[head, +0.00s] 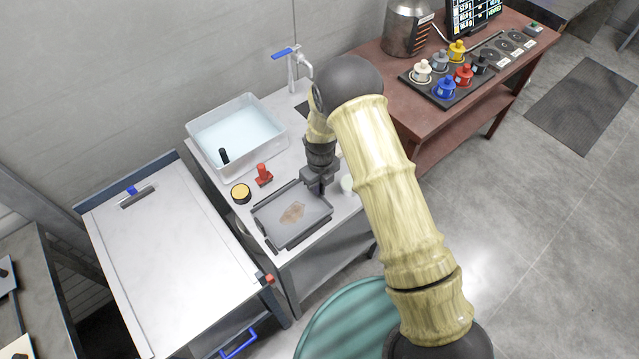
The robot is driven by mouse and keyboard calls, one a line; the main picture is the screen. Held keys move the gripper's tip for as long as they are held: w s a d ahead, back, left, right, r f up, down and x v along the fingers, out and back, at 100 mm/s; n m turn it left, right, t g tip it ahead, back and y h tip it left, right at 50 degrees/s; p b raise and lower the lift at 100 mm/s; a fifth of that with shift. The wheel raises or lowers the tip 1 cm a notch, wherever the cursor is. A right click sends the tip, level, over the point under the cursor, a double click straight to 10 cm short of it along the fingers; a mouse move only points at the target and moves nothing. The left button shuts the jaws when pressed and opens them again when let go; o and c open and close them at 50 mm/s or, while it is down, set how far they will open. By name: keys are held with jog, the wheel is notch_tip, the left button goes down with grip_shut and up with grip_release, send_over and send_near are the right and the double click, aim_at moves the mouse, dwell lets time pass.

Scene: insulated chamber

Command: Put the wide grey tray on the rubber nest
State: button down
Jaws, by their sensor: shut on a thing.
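The wide grey tray (268,214) is at the front of the pale bench, with a brown patch in its middle and dark grips at its ends. My gripper (317,190) is shut on the tray's right end. Its fingers are small and partly hidden by the wrist. I cannot tell whether the tray rests on the bench or is slightly above it. I cannot clearly pick out the rubber nest; a dark flat patch (302,109) shows behind my arm near the tap, mostly hidden.
A white basin of water (202,154), a red-topped item (264,175) and a round yellow-topped pot (240,192) stand close behind the tray. A white-topped table (165,255) is at left. A reddish bench (490,105) with coloured bottles is at right.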

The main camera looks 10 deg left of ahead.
jog(key=c, duration=1.5)
grip_release()
jog(key=shift+r, duration=0.1)
notch_tip(320, 180, up, 12)
jog(key=b, duration=0.3)
jog(key=shift+d, duration=0.15)
